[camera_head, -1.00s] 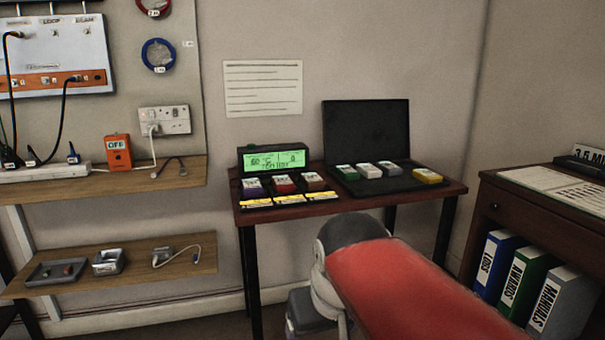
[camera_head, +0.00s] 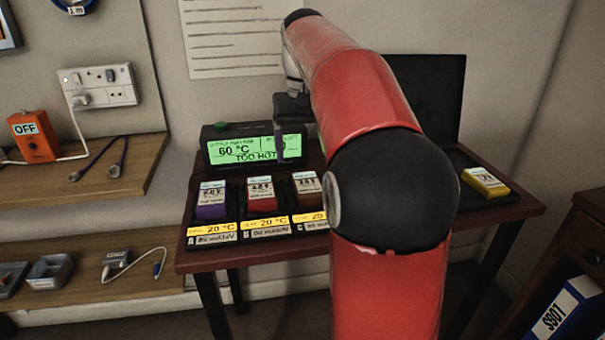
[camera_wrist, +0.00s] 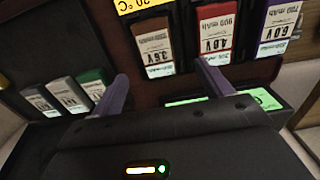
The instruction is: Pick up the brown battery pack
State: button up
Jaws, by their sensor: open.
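The brown battery pack (camera_head: 309,190) stands in the right slot of the black charger row, partly covered by my arm in the head view. In the wrist view the brown pack (camera_wrist: 153,45) shows its 3.6V label, and its labelled end lies between and just beyond my fingertips. My gripper (camera_wrist: 163,76) is open and empty, with one finger to each side of the pack's near end; I cannot tell whether either touches. In the head view my gripper (camera_head: 291,135) hangs in front of the green display.
A red pack (camera_head: 264,196) and a purple pack (camera_head: 212,200) stand left of the brown one. The display (camera_head: 240,153) reads 60 °C, TOO HOT. A yellow pack (camera_head: 485,182) lies in the black case (camera_head: 430,85). Green, grey and white packs (camera_wrist: 65,92) show in the wrist view.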

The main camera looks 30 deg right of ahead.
aim_at(308, 183)
jog(key=f, duration=0.2)
jog(key=f+b, duration=0.1)
jog(key=f, duration=0.4)
jog(key=shift+s+d+f, duration=0.15)
jog(key=shift+d+f, duration=0.1)
jog(key=shift+f, duration=0.05)
jog(key=c, duration=1.1)
